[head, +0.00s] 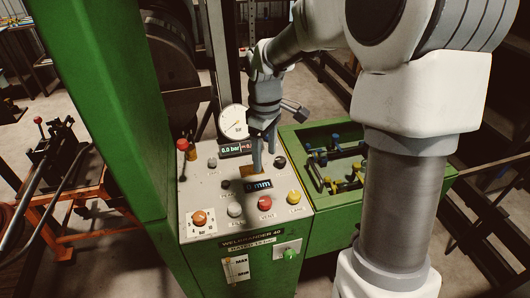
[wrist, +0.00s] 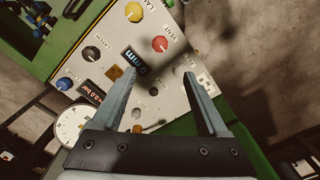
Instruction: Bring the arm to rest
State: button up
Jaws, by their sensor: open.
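My gripper (head: 262,160) hangs above the pale control panel (head: 222,222) of the green crimper in the head view, pointing down. In the wrist view its two fingers (wrist: 158,90) are spread apart with nothing between them, and the panel lies beyond the tips. I cannot tell how far the tips are above the panel. My arm reaches in from the right over the machine. The pressure gauge (head: 234,122) stands just behind the gripper, and its display reads 0.0 bar. A second display (head: 258,185) in front of the fingers reads 0 mm.
The panel carries a red-topped lever (head: 183,146), an orange knob (head: 199,218), a red knob (head: 265,202) and a yellow knob (head: 294,197). A green tray (head: 297,133) with blue and yellow fittings lies to the right. A tall green column (head: 112,100) stands left, with an orange stand (head: 62,205) beyond.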

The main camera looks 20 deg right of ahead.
jog(key=s+r+m+t, duration=0.2)
jog(key=s+r+m, duration=0.2)
jog(key=s, duration=0.6)
jog(key=s+r+m+t, duration=0.3)
jog(key=s+r+m, duration=0.2)
jog(key=s, duration=0.5)
notch_tip(320, 180, up, 3)
jog(key=shift+s+f+t, duration=0.15)
jog(key=shift+s+t, duration=0.15)
